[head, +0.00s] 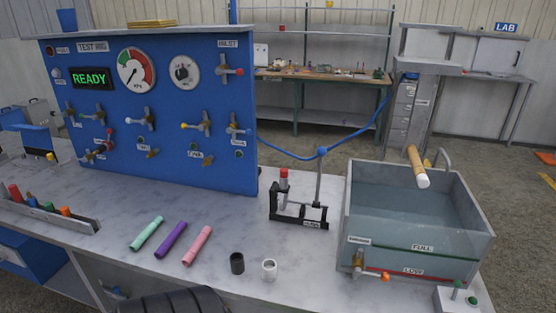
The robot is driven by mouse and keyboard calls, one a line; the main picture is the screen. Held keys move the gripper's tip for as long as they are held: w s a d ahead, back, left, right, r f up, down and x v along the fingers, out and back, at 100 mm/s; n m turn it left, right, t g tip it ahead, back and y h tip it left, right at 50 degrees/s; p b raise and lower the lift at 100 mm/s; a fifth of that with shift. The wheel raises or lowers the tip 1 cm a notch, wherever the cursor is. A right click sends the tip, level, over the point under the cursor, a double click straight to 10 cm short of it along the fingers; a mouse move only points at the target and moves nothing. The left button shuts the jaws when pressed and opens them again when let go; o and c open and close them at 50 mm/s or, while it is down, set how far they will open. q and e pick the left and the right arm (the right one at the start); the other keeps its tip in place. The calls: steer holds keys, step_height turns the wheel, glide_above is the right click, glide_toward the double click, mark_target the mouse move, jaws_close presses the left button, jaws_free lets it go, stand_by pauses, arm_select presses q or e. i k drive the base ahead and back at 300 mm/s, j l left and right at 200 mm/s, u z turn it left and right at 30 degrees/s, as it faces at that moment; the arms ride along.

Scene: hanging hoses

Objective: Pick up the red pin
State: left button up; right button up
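A red pin (14,193) stands in a grey rack (84,226) at the far left of the bench. Green, blue and orange pins (65,211) are in the same rack, to the right of the red one. The lower part of the red pin is hidden by the rack's front wall. Neither of my grippers shows in the head view.
A blue test panel (165,174) stands behind the rack. Green, purple and pink tubes (197,246) lie mid-bench. A black clamp stand (300,213) with a red-topped post and a water tank (486,240) are right. A dark ribbed shape covers the front edge.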

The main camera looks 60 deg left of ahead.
mark_target(284, 171)
steer(key=u, duration=1.9)
steer(key=i+j+z, duration=0.2)
steer(key=z, duration=0.2)
steer(key=i+j+z, duration=0.15)
steer(key=j+z, duration=0.25)
steer(key=i+j+z, duration=0.1)
steer(key=j+z, duration=0.2)
steer(key=z, duration=0.15)
